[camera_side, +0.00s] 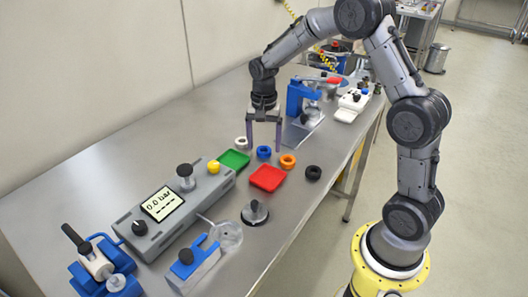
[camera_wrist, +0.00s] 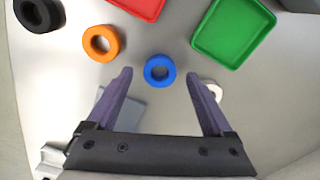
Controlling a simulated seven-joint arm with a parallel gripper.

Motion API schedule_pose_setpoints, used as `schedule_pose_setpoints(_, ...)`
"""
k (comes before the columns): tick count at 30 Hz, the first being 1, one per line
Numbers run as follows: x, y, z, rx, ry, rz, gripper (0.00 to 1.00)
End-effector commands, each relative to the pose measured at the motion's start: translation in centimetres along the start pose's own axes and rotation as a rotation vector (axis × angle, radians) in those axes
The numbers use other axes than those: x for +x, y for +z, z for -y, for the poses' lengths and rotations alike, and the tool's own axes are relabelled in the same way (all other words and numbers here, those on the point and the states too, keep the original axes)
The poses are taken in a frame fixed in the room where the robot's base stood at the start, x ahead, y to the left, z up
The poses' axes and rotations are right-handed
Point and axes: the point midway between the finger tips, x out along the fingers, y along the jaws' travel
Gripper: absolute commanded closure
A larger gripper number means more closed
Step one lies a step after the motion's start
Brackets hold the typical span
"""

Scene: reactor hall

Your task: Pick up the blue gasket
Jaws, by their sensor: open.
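The blue gasket (camera_side: 264,152) is a small thick ring lying flat on the steel table, between a white ring and an orange ring. In the wrist view the blue gasket (camera_wrist: 160,62) lies just beyond the fingertips, roughly centred between them. My gripper (camera_side: 264,146) points down above the table with its two purple fingers apart and nothing held between them. In the wrist view the gripper (camera_wrist: 160,72) is also open, one finger on each side of the gasket's line. I cannot tell the exact height of the fingertips above the table.
Close by are the white ring (camera_side: 241,143), orange ring (camera_side: 288,161), black ring (camera_side: 313,173), green tray (camera_side: 234,159) and red tray (camera_side: 268,178). A grey gauge box (camera_side: 165,208) stands at left, a blue press (camera_side: 300,98) behind. The table's right edge is near the black ring.

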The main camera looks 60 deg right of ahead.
Motion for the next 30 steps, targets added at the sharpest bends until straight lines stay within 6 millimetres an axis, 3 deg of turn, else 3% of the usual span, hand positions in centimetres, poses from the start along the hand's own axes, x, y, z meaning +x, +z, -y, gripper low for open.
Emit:
schedule_pose_setpoints(3, 1.0, 0.03, -0.03, 0.0, 0.0, 0.0, 0.14)
schedule_pose_setpoints(11, 1.16, 0.01, -0.02, 0.0, -0.001, 0.0, 0.14)
schedule_pose_setpoints(25, 1.11, 0.0, -0.01, 0.0, -0.001, -0.001, 0.99)
schedule_pose_setpoints(30, 1.1, 0.0, -0.01, 0.0, -0.001, -0.001, 1.0)
